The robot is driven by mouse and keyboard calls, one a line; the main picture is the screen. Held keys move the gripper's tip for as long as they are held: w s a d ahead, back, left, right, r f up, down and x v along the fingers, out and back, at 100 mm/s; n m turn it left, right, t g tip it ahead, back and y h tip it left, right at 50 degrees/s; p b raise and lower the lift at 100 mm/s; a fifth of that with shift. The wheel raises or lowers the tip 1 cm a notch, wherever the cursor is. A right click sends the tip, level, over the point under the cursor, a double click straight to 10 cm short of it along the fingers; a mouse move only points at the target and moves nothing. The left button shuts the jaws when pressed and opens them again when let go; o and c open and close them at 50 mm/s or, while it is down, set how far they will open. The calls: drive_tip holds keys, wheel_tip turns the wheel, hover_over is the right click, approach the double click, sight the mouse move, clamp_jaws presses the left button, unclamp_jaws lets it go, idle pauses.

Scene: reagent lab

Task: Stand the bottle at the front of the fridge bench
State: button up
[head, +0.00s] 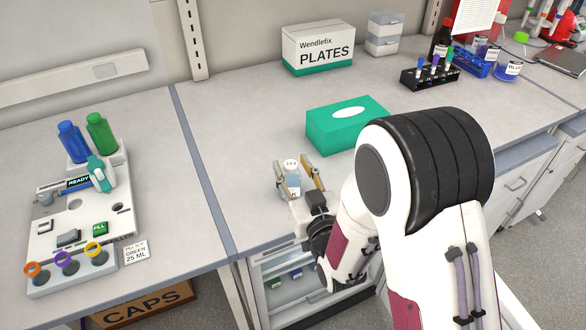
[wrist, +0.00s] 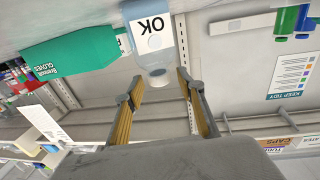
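A small clear bottle with a pale blue tint and a white top (head: 291,181) stands upright near the front edge of the bench above the fridge (head: 262,205). In the wrist view, which is upside down, the bottle (wrist: 149,42) shows a white "OK" label and its base meets the bench top. My gripper (head: 297,176) is open, with one finger on each side of the bottle in the head view. In the wrist view my gripper's fingertips (wrist: 159,78) are spread wide, near the bottle's top end, with gaps visible. The bottle's lower part is partly hidden in the head view.
A green glove box (head: 346,127) stands behind the bottle. A plates box (head: 318,50) and a black tube rack (head: 430,76) are farther back. A filling station with blue and green bottles (head: 78,220) is on the left bench. Bench left of the bottle is clear.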

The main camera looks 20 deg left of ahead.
drive_tip(key=v, duration=0.7)
drive_tip(key=shift+s+d, duration=0.2)
drive_tip(key=shift+s, duration=0.05)
drive_tip(key=shift+r, duration=0.1)
idle(0.8)
drive_tip(key=w+d+r+m+g+h, duration=0.1)
drive_tip(key=d+r+m+g+h, duration=0.2)
drive_tip(key=d, duration=0.7)
drive_tip(key=d+r+m+h, duration=0.1)
drive_tip(key=d+r+h, duration=0.35)
drive_tip(key=d, duration=0.45)
drive_tip(key=s+d+r+m+g+h, duration=0.1)
drive_tip(key=s+d+m+g+h, duration=0.1)
drive_tip(key=s+d, duration=0.5)
drive_tip(key=s+d+r+m+g+h, duration=0.1)
drive_tip(key=s+d, duration=0.6)
drive_tip(key=s, duration=0.8)
drive_tip(key=shift+s+r+m+g+h, duration=0.15)
drive_tip(key=shift+s+m+g+h, duration=0.25)
drive_tip(key=shift+g, duration=0.8)
drive_tip(key=shift+w, duration=0.1)
